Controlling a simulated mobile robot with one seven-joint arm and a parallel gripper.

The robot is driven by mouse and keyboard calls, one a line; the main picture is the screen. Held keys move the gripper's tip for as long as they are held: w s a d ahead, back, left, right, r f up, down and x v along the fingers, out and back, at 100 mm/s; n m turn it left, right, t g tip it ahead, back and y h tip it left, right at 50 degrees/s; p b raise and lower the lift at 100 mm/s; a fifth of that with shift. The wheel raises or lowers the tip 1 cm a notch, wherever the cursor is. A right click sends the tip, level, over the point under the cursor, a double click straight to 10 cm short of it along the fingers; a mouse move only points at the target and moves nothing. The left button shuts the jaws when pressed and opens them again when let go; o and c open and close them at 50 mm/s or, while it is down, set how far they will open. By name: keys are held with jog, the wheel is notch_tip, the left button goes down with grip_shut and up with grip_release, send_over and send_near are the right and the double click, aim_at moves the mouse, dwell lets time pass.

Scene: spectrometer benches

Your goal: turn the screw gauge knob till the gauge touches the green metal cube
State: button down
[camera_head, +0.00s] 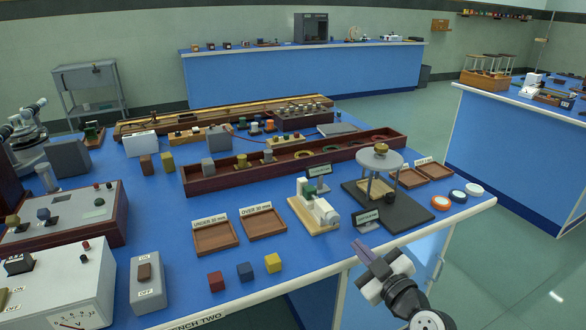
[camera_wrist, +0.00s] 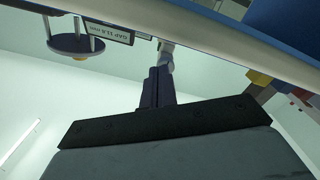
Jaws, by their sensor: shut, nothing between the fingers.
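The screw gauge (camera_head: 316,208) stands on a light wooden base near the bench's front edge. It has a white-grey frame and a pale rounded knob (camera_head: 328,216) at its front end. A small green block (camera_head: 302,187), apparently the green metal cube, sits at its far end; its contact with the gauge is too small to tell. My gripper (camera_head: 363,249) is shut and empty, in front of the bench edge, right of and nearer than the knob. In the wrist view the shut fingers (camera_wrist: 157,87) point toward a grey rounded part (camera_wrist: 166,54), probably the knob.
A dark gap display (camera_head: 367,218) stands right of the gauge; it also shows in the wrist view (camera_wrist: 109,33). A disc-topped stand (camera_head: 380,160) is behind it. Wooden trays (camera_head: 215,237) and red, blue and yellow cubes (camera_head: 245,271) lie left. The bench edge (camera_head: 430,224) is close.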

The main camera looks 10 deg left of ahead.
aim_at(338, 244)
jog(key=shift+p+x, duration=0.4)
jog(key=shift+x, duration=3.05)
jog(key=shift+s+a+r, duration=0.15)
jog(key=shift+r, duration=0.15)
jog(key=shift+s+a+b, duration=0.25)
jog(key=shift+a+b, duration=0.25)
jog(key=shift+b, duration=1.9)
jog(key=shift+f, duration=0.15)
jog(key=shift+f+b, duration=0.25)
jog(key=shift+b, duration=0.3)
jog(key=b+v, duration=0.1)
jog(key=v, duration=0.5)
jog(key=shift+d+f+b, duration=0.15)
jog(key=shift+d+b, duration=0.15)
jog(key=shift+d, duration=0.05)
jog(key=shift+w, duration=0.15)
